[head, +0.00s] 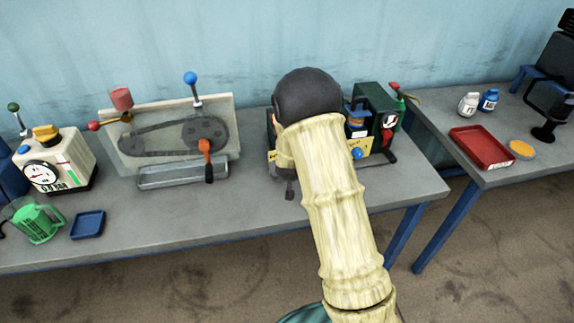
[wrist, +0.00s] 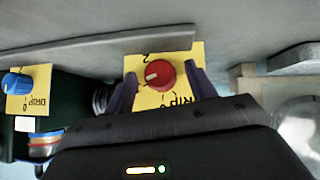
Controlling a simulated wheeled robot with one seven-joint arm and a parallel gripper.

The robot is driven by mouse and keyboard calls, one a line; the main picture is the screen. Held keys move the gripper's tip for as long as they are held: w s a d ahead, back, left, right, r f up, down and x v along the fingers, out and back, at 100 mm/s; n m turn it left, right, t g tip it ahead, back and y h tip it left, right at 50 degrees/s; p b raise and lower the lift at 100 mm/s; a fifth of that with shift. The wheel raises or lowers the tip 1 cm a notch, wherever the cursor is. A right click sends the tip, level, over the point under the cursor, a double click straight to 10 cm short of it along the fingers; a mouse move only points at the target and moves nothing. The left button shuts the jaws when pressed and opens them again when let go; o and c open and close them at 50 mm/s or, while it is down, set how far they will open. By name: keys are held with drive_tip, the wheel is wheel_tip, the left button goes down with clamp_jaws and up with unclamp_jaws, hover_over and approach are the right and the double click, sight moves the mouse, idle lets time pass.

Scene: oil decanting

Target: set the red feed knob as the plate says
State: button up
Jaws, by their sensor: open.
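The red feed knob (wrist: 159,75) sits on a yellow plate (wrist: 146,101) in the wrist view. The plate shows a "2" above the knob and dark lettering like "DRIP" below right, partly covered. A pale mark shows on the knob's left side; its exact setting is hard to read. My gripper (wrist: 162,76) is open, with one dark finger on each side of the knob. I cannot tell whether the fingers touch it. In the head view my arm hides the knob, and only an edge of a yellow plate (head: 272,155) shows.
A blue knob (wrist: 17,83) on another yellow plate stands left in the wrist view, and right of my arm in the head view (head: 357,153). A green machine (head: 376,112) is beside my arm. A belt-drive board (head: 165,118) and a gauge box (head: 62,160) stand left.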

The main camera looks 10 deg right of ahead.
drive_tip(key=c, duration=1)
